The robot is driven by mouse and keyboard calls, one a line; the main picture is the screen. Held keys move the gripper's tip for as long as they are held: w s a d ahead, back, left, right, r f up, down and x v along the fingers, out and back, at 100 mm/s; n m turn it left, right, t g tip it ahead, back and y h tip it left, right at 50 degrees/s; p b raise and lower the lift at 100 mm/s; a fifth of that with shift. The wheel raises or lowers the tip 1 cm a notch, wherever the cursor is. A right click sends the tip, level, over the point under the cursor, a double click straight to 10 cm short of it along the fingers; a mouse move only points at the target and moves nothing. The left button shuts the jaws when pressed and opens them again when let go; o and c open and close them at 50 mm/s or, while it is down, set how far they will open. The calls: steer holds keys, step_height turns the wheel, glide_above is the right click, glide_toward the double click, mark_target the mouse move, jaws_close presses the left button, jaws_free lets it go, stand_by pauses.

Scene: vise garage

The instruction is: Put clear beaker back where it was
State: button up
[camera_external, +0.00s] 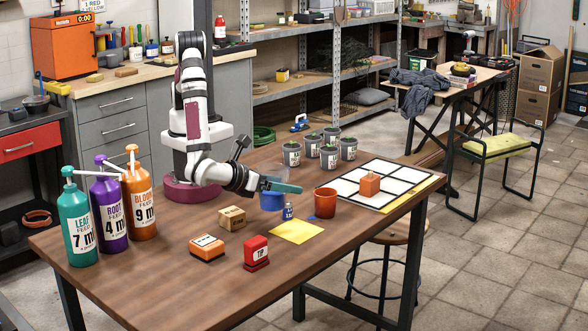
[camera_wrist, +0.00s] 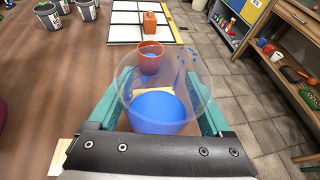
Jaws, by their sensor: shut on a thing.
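My gripper (camera_wrist: 165,98) has its teal fingers shut on the clear beaker (camera_wrist: 141,78), one finger on each side. The beaker holds blue liquid (camera_wrist: 158,108), with blue streaks and specks near its right side. In the external view my gripper (camera_external: 284,187) is above the table, with the blue of the beaker (camera_external: 271,201) just below the fingers; the clear wall hardly shows there. I cannot tell whether its base touches the table. The orange cup (camera_external: 325,203) stands right of it, with some blue inside in the wrist view (camera_wrist: 151,56).
A white-tiled board (camera_external: 399,174) bears an orange block (camera_external: 370,184). Several potted plants (camera_external: 329,158) stand behind.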

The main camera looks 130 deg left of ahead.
step_height(320, 180, down, 8)
steer(key=shift+r, duration=0.1)
steer(key=shift+f, duration=0.2)
